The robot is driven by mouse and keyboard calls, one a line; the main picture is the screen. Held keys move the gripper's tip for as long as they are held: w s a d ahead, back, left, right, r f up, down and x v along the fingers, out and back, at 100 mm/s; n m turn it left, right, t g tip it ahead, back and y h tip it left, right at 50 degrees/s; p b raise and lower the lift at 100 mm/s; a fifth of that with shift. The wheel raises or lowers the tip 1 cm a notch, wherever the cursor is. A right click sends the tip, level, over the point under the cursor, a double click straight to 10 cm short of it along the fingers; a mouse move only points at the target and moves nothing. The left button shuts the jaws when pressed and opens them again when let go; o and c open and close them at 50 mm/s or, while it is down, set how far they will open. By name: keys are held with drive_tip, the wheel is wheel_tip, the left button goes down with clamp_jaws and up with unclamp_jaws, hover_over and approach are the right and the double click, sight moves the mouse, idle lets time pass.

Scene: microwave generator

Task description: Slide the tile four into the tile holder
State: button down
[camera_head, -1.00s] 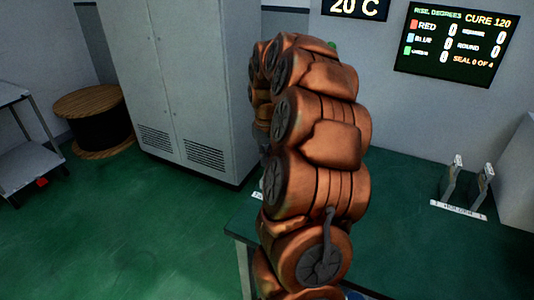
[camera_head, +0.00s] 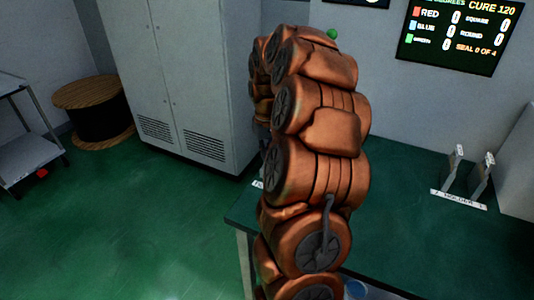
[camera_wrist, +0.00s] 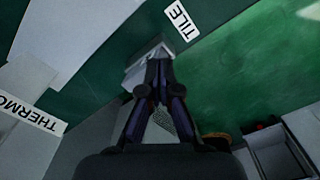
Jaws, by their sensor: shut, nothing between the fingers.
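In the head view the tile holder (camera_head: 463,186) stands on the green table at the right, as two upright grey posts behind a white label strip. My gripper (camera_wrist: 159,62) shows in the wrist view with its dark fingertips together and nothing seen between them. A pale grey block-like thing (camera_wrist: 138,74) lies just beyond and beside the fingertips; I cannot tell whether it is the tile four or whether the fingers touch it. A white label reading TILE (camera_wrist: 180,20) is just past it. In the head view my arm hides my gripper.
The green table top (camera_head: 395,215) is mostly clear between my arm and the holder. A THERMO label (camera_wrist: 32,109) lies on a grey surface at the left of the wrist view. A grey cabinet (camera_head: 180,75) and a cable drum (camera_head: 93,112) stand on the floor behind.

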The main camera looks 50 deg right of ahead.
drive_tip(key=shift+f, duration=0.3)
drive_tip(key=shift+r, duration=0.1)
wheel_tip(320, 180, up, 15)
idle(1.1)
idle(0.5)
